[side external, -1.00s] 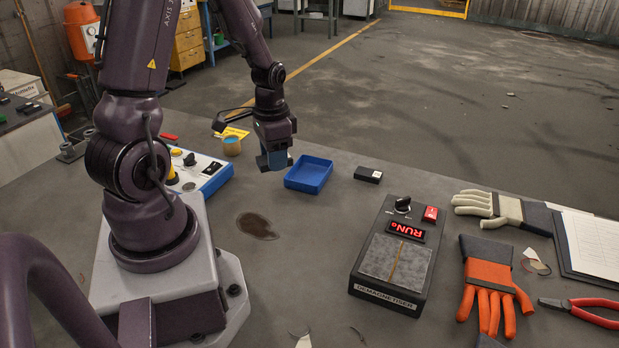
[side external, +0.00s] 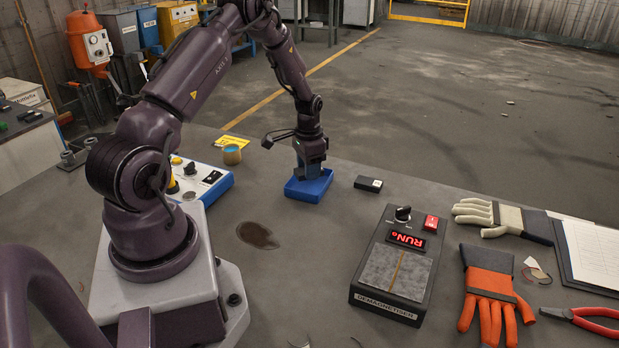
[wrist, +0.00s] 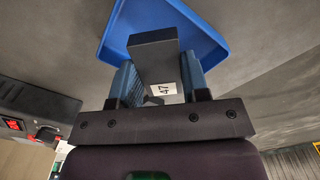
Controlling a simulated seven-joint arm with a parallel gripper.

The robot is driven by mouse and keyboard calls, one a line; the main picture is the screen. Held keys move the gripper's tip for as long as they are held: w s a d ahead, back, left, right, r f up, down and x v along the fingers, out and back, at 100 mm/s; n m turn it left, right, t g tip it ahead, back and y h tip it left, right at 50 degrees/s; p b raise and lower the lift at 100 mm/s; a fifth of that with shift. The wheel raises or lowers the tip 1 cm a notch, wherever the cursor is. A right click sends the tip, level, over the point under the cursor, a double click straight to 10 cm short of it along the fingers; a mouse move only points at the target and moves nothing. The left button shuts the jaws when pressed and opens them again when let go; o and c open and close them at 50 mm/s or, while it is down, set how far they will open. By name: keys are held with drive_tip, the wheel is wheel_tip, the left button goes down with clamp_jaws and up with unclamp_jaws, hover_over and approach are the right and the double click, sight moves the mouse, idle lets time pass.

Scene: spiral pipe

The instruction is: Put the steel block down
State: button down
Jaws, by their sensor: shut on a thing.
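My gripper (side external: 311,172) is at the blue tray (side external: 303,194), with its fingers pointing down over the tray's inside. In the wrist view my gripper (wrist: 157,76) is shut on the steel block (wrist: 152,47), a dark grey bar with a white label reading 47. The blue tray (wrist: 212,47) shows behind the block there. In the side view the block is hidden by the fingers and tray. I cannot tell whether it touches the tray floor.
A small black block (side external: 368,184) lies right of the tray. The demagnetiser (side external: 395,265), its display reading RUN, stands nearer the front. Gloves (side external: 489,285) and pliers (side external: 585,316) lie at right.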

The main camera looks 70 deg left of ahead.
sight(310, 186)
drive_tip(key=shift+w+a+f, duration=0.1)
drive_tip(key=shift+f, duration=0.8)
drive_tip(key=shift+w+a+f, duration=0.1)
drive_tip(key=shift+f, duration=0.8)
drive_tip(key=shift+f, duration=0.15)
drive_tip(key=c, duration=0.6)
unclamp_jaws()
drive_tip(key=shift+d, duration=0.1)
wheel_tip(310, 186, up, 12)
drive_tip(key=shift+r, duration=0.2)
drive_tip(key=w+d+r+t, duration=0.1)
drive_tip(key=d+r, duration=0.8)
drive_tip(key=r, duration=0.2)
drive_tip(key=s+d+r+t, duration=0.1)
drive_tip(key=s+d+r, duration=0.35)
drive_tip(key=d, duration=0.25)
drive_tip(key=s+d+r+t, duration=0.2)
drive_tip(key=s+d+r, duration=0.1)
drive_tip(key=d+r, duration=0.35)
drive_tip(key=s+d+t, duration=0.1)
drive_tip(key=s+d, duration=0.5)
drive_tip(key=s, duration=0.2)
drive_tip(key=shift+d+m+t, duration=0.3)
drive_tip(key=shift+d, duration=0.1)
drive_tip(key=shift+s, duration=0.1)
